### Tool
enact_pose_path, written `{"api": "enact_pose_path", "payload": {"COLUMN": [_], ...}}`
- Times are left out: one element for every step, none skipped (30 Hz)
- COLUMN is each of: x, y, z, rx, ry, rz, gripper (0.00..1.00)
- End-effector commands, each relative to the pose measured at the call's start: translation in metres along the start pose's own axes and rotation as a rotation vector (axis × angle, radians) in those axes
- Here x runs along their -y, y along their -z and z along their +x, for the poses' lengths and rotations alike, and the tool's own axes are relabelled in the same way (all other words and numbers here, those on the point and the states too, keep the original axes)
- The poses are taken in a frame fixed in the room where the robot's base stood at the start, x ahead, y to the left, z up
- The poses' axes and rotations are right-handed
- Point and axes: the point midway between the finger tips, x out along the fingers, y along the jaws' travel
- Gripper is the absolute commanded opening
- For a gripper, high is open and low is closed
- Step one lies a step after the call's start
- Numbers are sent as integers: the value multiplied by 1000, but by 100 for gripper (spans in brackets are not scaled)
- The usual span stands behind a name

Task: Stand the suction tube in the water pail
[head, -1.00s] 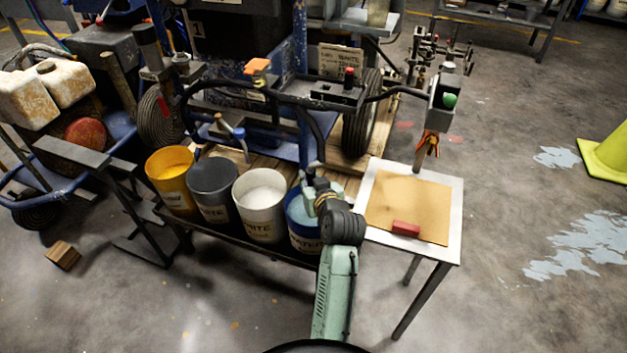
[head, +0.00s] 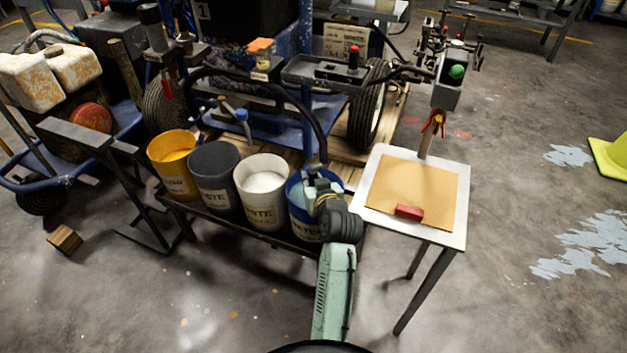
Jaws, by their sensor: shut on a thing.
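The blue water pail (head: 306,230) stands at the right end of a row of pails, behind my arm's wrist in the head view. The suction tube (head: 305,112) is a dark hose that arches from the striper and comes down over this pail. My gripper (head: 317,185) is over the pail's opening, shut on the tube near its lower end. My wrist hides much of the pail's right side. The tube's tip is hidden, so I cannot tell whether it is inside the pail or how deep.
A white pail (head: 262,205), a dark grey pail (head: 215,185) and a yellow pail (head: 172,170) stand left of the water pail. A small table (head: 451,224) at right bears a brown board (head: 405,185) and a red block (head: 409,211). Open floor lies in front.

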Motion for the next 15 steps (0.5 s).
{"api": "enact_pose_path", "payload": {"x": [0,0,0,0,0,0,0,0,0,0,0,0,0,0,0], "y": [2,2,2,2,2,2,2,1,1,1,1,1,1,1,1], "z": [-1,-1,-1,-1,-1,0,0,0,0,0,0,0,0,0,0], "rx": [-4,-4,-4,-4,-4,-3,-3,-3,-2,-2,-2,-2,-1,-1,-1], "ry": [-1,-1,-1,-1,-1,-1,-1,-1,-1,-1,-1,-1,0,0,-1], "rz": [-1,-1,-1,-1,-1,-1,0,0,0,0,0,0,0,0,0], "gripper": [0,23,25,27,29,32,34,36,39,41,43,44,44,44,44]}}
